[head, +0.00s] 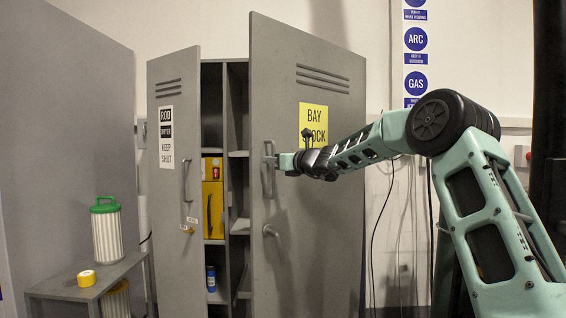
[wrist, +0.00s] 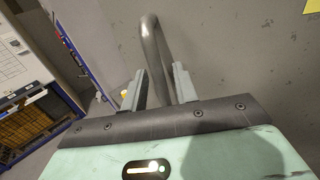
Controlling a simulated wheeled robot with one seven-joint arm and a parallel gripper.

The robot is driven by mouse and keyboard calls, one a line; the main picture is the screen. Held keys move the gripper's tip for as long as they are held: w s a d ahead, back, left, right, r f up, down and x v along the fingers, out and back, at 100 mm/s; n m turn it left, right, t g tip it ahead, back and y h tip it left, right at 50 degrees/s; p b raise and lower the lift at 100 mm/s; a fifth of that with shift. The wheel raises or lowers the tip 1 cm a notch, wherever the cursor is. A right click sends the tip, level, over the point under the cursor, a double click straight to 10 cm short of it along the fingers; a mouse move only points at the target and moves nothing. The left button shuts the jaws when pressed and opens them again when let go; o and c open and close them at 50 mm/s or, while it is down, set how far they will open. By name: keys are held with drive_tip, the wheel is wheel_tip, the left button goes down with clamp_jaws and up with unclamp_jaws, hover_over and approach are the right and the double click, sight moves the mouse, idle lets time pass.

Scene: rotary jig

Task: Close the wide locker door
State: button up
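The wide locker door (head: 308,215) is grey, with a yellow "BAY STOCK" label, and stands swung open on the right side of the locker. Its upright bar handle (head: 268,170) is near the door's left edge. My gripper (head: 277,161) is at this handle. In the wrist view the metal handle (wrist: 152,48) rises between the two fingers of my gripper (wrist: 160,80). The fingers stand apart, with gaps beside the bar, so the gripper looks open. Whether a finger touches the handle is hard to tell.
A low bench (head: 120,268) with a green-lidded canister (head: 106,230) and yellow tape roll (head: 86,278) stands at left.

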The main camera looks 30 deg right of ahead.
drive_tip(key=b+v, duration=0.4)
drive_tip(key=v, duration=1.3)
drive_tip(key=shift+b, duration=0.3)
drive_tip(key=shift+s+r, duration=0.1)
drive_tip(key=shift+s, duration=0.05)
